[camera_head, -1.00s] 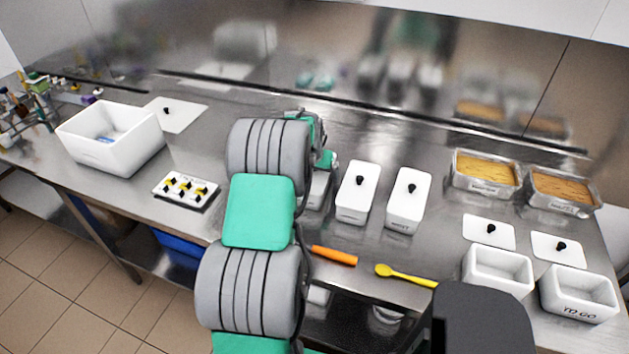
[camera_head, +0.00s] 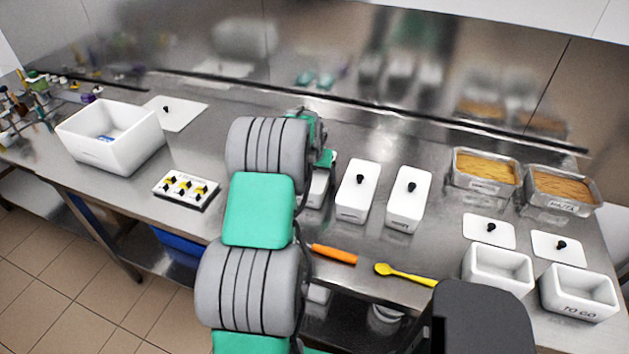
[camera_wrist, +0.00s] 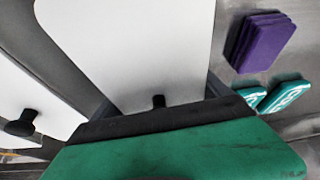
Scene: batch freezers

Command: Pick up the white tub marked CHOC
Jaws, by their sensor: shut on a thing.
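A white lidded tub (camera_head: 319,188) stands at the left end of a row of lidded tubs in the head view, partly hidden behind my arm. Its marking is hidden. In the wrist view its white lid (camera_wrist: 135,45) fills the upper middle, with a black knob (camera_wrist: 158,101) close to my gripper's dark edge. My gripper (camera_head: 325,160) is over this tub, and grey finger parts show at both sides of it in the wrist view. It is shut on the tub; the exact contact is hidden.
Two more lidded white tubs (camera_head: 357,190) (camera_head: 408,199) stand close on the right. An orange-handled tool (camera_head: 333,255) and a yellow spoon (camera_head: 405,275) lie in front. Purple pads (camera_wrist: 260,40) and teal packets (camera_wrist: 283,97) lie nearby. A large white bin (camera_head: 112,150) stands left.

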